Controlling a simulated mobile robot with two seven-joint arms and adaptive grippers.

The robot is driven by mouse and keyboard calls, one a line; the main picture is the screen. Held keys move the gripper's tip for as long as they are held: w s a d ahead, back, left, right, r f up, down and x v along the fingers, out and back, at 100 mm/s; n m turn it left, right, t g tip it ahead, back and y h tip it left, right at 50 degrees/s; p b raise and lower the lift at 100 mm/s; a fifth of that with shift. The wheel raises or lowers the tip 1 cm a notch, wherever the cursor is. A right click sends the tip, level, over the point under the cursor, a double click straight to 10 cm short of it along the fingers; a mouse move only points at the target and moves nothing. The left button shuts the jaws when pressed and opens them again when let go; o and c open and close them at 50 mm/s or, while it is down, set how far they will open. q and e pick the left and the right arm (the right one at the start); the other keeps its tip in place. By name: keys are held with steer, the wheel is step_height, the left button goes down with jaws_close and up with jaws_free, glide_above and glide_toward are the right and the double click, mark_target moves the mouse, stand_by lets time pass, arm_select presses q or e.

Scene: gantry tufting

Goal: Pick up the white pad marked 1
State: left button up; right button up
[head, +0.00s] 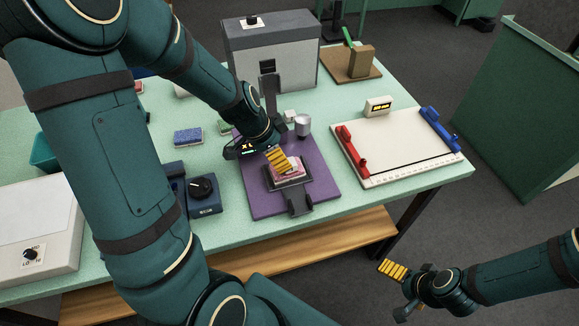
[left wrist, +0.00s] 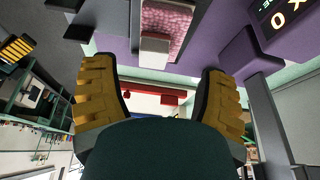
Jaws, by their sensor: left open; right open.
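A small white block (left wrist: 155,45), likely the white pad, shows in the left wrist view against a pink textured piece (left wrist: 170,18); no mark 1 is legible on it. In the head view the pink piece (head: 287,170) lies in a dark holder on a purple mat (head: 262,203). My left gripper (left wrist: 156,70) is open and empty, with its yellow fingers on either side of the white block's line but apart from it. In the head view the left gripper (head: 279,158) hides part of the holder. My right gripper (head: 398,290) is open and empty, off the table's front right.
A grey machine (head: 270,55) stands behind the mat and a metal cup (head: 302,125) at its back edge. A blue dial box (head: 204,193) is to the left. A white board with red and blue clamps (head: 400,150) is to the right.

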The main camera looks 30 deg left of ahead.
arm_select(q)
steer(key=x, duration=0.2)
steer(key=d+x, duration=0.1)
steer(key=x, duration=0.1)
steer(key=shift+w+d+f+b, duration=0.1)
steer(key=shift+w+f+b, duration=0.1)
steer(key=shift+b, duration=0.2)
steer(key=shift+w+f, duration=0.15)
steer(key=shift+f, duration=0.2)
steer(key=shift+d, duration=0.1)
steer(key=c, duration=1.1)
